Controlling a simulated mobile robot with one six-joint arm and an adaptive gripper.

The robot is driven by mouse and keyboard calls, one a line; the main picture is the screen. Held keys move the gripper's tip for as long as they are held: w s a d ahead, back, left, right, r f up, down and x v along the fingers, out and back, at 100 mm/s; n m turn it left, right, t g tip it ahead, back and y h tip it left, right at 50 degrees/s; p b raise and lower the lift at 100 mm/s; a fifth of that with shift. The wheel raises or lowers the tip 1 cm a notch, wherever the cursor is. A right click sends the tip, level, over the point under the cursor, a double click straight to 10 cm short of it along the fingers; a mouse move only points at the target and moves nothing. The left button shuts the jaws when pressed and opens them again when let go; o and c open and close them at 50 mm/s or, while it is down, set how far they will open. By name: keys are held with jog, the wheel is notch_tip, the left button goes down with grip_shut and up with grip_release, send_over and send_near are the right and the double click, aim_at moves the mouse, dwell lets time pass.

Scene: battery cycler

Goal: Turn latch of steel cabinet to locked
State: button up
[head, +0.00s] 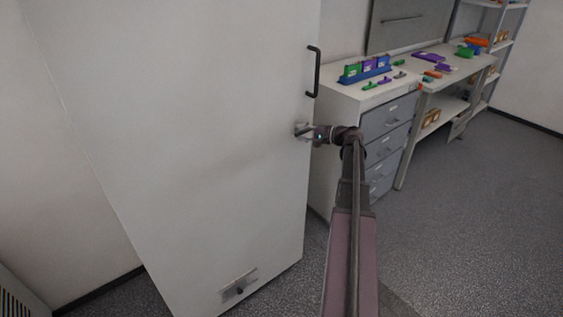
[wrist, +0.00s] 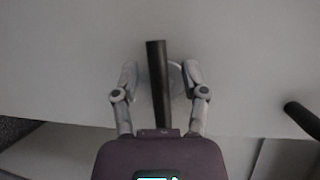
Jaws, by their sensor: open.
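The steel cabinet (head: 190,140) is the tall pale cabinet filling the left of the head view, with its door shown shut. The latch (wrist: 157,80) is a dark bar with a pale round base behind it in the wrist view. My gripper (head: 300,131) is at the door's right edge, below the black handle (head: 314,72). In the wrist view my gripper (wrist: 159,78) is open, with one finger on each side of the latch bar. I cannot tell whether either finger touches it. The latch is mostly hidden by my gripper in the head view.
A small plate with a dark knob (head: 239,290) is low on the cabinet. A drawer unit (head: 388,128) with a blue rack (head: 366,75) stands close to the right of my gripper. A workbench (head: 455,72) and shelves are behind. The floor at right is clear.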

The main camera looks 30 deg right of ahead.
jog(key=m+t+y+b, duration=0.1)
jog(key=m+b, duration=0.2)
jog(key=shift+m, duration=0.3)
jog(key=f+v, duration=0.1)
jog(key=v, duration=1.3)
jog(key=shift+a+m+t+h, duration=1.5)
jog(key=shift+a+m+h, duration=1.1)
jog(key=shift+h, duration=1.3)
jog(key=w, duration=0.8)
jog(key=w+a, duration=0.1)
jog(key=w, duration=0.4)
jog(key=shift+r, duration=0.2)
jog(key=s, duration=1.4)
jog(key=w+a+f+n+g+y+p, duration=0.1)
jog(key=w+a+f+n+g+y, duration=0.2)
jog(key=a, duration=0.5)
jog(key=w+a+f+n+g+y+p, duration=0.1)
jog(key=w+a+f+n+g+y, duration=0.2)
jog(key=a, duration=0.5)
jog(key=shift+w+a+n+g, duration=0.35)
jog(key=shift+w+n+g, duration=0.15)
jog(key=shift+n+g, duration=0.15)
jog(key=shift+a, duration=0.1)
